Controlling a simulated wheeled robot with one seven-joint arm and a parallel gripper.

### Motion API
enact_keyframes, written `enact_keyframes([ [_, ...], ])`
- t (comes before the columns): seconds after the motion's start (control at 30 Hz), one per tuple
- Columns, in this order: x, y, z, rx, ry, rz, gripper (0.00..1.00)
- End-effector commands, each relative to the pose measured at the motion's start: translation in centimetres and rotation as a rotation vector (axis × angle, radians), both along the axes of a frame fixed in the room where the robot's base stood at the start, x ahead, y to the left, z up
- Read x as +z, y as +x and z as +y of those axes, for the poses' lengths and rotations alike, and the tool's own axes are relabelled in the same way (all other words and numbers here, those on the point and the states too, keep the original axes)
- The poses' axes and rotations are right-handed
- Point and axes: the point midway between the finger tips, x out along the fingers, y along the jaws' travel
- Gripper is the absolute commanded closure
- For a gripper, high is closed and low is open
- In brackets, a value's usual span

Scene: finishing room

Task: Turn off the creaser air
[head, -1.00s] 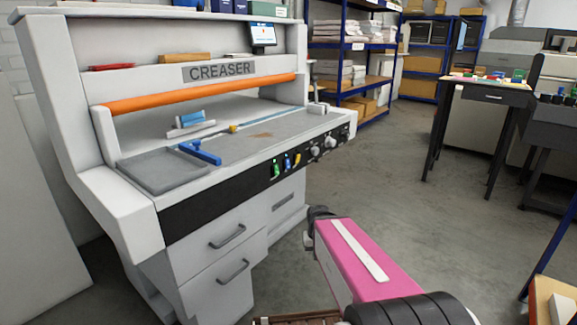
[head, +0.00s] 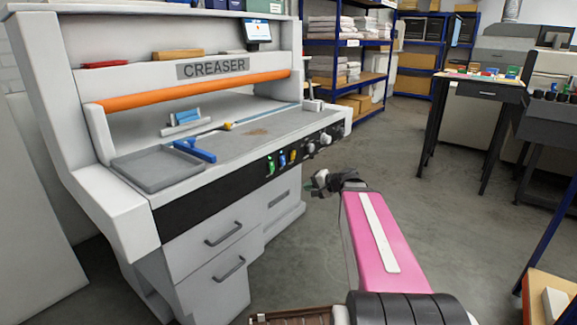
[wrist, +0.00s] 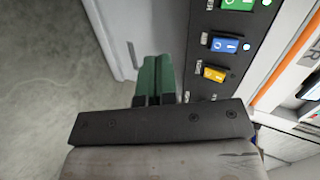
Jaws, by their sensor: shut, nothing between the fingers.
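The grey creaser (head: 225,200) stands at the left in the head view. Its black front panel (head: 215,195) carries a green switch (head: 270,165), a blue switch (head: 282,160) and a yellow switch (head: 293,155). In the head view my gripper (head: 318,182) is in front of the panel.
Grey knobs (head: 326,138) sit on the panel right of the switches. A blue-handled tool (head: 196,150) and a grey tray (head: 160,168) lie on the creaser bed. Drawer handles (head: 224,233) stick out below. Open floor (head: 400,190) lies to the right, before a black table (head: 485,92).

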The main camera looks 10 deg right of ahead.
Motion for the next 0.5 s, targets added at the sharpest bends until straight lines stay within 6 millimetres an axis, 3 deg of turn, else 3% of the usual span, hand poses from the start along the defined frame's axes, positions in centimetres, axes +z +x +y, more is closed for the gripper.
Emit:
enact_keyframes([
  [0.1,3.2,1.4,-1.5,-0.058,0.114,-0.056,1.00],
  [0.2,5.0,2.0,-2.5,-0.092,0.183,-0.088,1.00],
  [0.5,6.7,2.4,-3.3,-0.120,0.246,-0.117,1.00],
])
